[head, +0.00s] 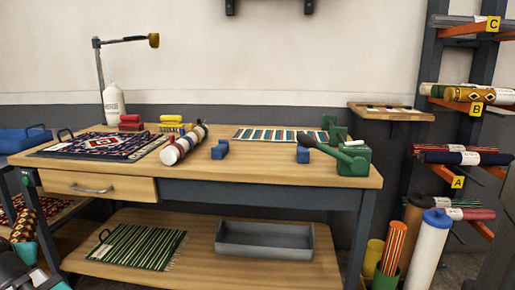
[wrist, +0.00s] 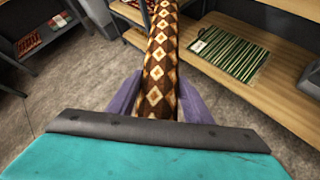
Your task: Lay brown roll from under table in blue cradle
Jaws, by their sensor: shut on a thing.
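The brown roll (wrist: 162,62) has a pattern of cream diamonds. In the wrist view it runs away from me between the purple fingers of my gripper (wrist: 158,104), which is shut on it. In the head view the roll (head: 25,226) stands steeply at the lower left edge, above the teal part of my gripper (head: 24,254), left of the workbench. The blue cradle shows as two small blue blocks on the bench top, one left (head: 220,149) and one right (head: 303,153). The space between them is empty. The roll's far end is cut off in the wrist view.
A striped roll (head: 184,144) lies left of the cradle on the workbench (head: 260,178). A green device (head: 353,158) stands at its right end. A patterned rug (head: 100,145) covers the left. The lower shelf holds a grey tray (head: 265,240) and green striped rug (head: 135,246).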

